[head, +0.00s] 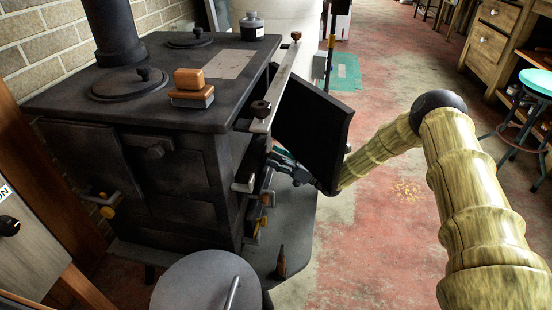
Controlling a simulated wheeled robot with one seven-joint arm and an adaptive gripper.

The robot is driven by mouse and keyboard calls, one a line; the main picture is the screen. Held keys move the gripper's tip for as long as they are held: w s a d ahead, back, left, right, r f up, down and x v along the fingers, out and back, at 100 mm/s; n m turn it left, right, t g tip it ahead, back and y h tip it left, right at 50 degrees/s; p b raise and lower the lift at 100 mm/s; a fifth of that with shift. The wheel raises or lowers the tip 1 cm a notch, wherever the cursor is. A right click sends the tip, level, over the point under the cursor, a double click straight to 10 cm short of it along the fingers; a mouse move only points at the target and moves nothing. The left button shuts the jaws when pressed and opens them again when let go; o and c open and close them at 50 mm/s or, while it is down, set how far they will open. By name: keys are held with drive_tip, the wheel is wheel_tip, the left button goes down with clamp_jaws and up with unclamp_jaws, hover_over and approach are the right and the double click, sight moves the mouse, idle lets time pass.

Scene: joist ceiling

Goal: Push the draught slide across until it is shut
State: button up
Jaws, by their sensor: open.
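The black stove (110,115) stands on the left, with a dark open door panel (312,130) swung out from its right-hand face. My arm comes in from the right and passes behind this panel. My gripper (278,160) shows below and left of the panel, beside the stove's face; it is open, and its fingers are small and partly hidden. Small brass-coloured knobs and metal fittings (267,199) sit low on that face, just below my gripper. I cannot tell for certain which of them is the draught slide, or how far across it stands. I see no clear contact.
A pale rail with dark knobs (277,95) runs along the stove's top edge. A wooden-handled block (191,88) and a dark jar (252,26) stand on top. A round grey lid (206,284) is in front. The floor (375,235) right of the stove is open.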

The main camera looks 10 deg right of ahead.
drive_tip(key=shift+c, duration=0.5)
clamp_jaws()
drive_tip(key=shift+s+a+r+p, duration=0.1)
drive_tip(key=shift+s+a+p, duration=0.15)
drive_tip(key=shift+s+p, duration=0.3)
drive_tip(key=shift+s+a+p, duration=0.3)
drive_tip(key=shift+s+p, duration=0.05)
drive_tip(key=shift+s, duration=0.35)
drive_tip(key=shift+s+a+r+p, duration=0.1)
drive_tip(key=shift+s+a+p, duration=0.15)
drive_tip(key=shift+s+p, duration=0.3)
drive_tip(key=shift+s+a+f, duration=0.25)
drive_tip(key=shift+s+f, duration=0.05)
drive_tip(key=shift+s, duration=0.35)
drive_tip(key=shift+o, duration=0.5)
unclamp_jaws()
drive_tip(key=shift+s, duration=0.1)
